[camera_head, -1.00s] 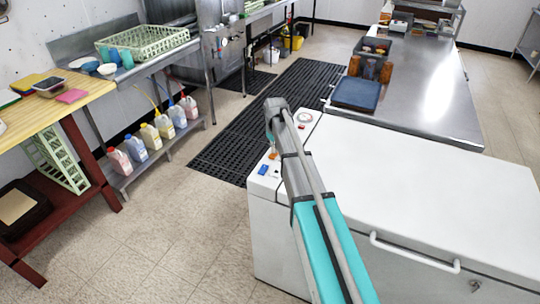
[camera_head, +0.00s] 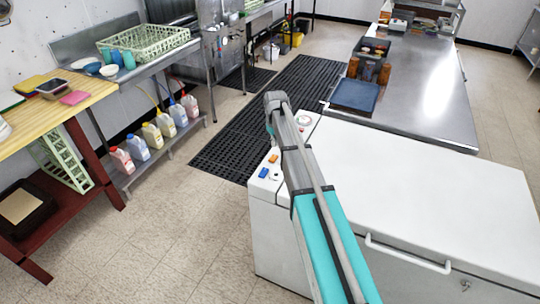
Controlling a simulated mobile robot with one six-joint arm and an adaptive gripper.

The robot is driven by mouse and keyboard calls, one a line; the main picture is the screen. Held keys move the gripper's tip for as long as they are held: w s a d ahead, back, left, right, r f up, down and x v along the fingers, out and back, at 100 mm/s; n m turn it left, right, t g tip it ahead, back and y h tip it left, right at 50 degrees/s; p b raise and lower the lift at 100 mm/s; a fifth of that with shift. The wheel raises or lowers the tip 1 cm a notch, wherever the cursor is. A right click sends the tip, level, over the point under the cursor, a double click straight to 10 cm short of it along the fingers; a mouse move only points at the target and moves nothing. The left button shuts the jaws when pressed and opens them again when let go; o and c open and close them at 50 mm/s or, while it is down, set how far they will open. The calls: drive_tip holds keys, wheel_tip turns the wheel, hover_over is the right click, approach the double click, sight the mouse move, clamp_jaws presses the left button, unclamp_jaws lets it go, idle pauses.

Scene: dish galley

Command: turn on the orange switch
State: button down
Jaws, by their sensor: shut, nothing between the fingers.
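The orange switch (camera_head: 273,158) is a small rocker on the white control strip at the left end of the white chest. It is in plain view, but too small to tell which way it is tipped. A blue switch (camera_head: 263,173) sits just in front of it. My gripper (camera_head: 273,138) is at the far end of my arm, just beyond the orange switch in the picture. It is shut and empty, and largely hidden by my arm. It appears apart from the switch.
A small round knob (camera_head: 276,175) is beside the blue switch, and a round dial (camera_head: 304,120) is farther back on the strip. The white chest lid (camera_head: 430,190) is clear. A steel table (camera_head: 430,90) with a blue tray (camera_head: 355,95) stands behind.

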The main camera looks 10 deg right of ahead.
drive_tip(key=shift+r+p, duration=0.7)
drive_tip(key=shift+r, duration=0.2)
drive_tip(key=shift+s, duration=0.1)
drive_tip(key=s+a+m, duration=0.1)
drive_tip(key=s+m, duration=0.3)
drive_tip(key=s, duration=2.5)
drive_tip(key=shift+a+m, duration=0.15)
drive_tip(key=shift+m, duration=0.25)
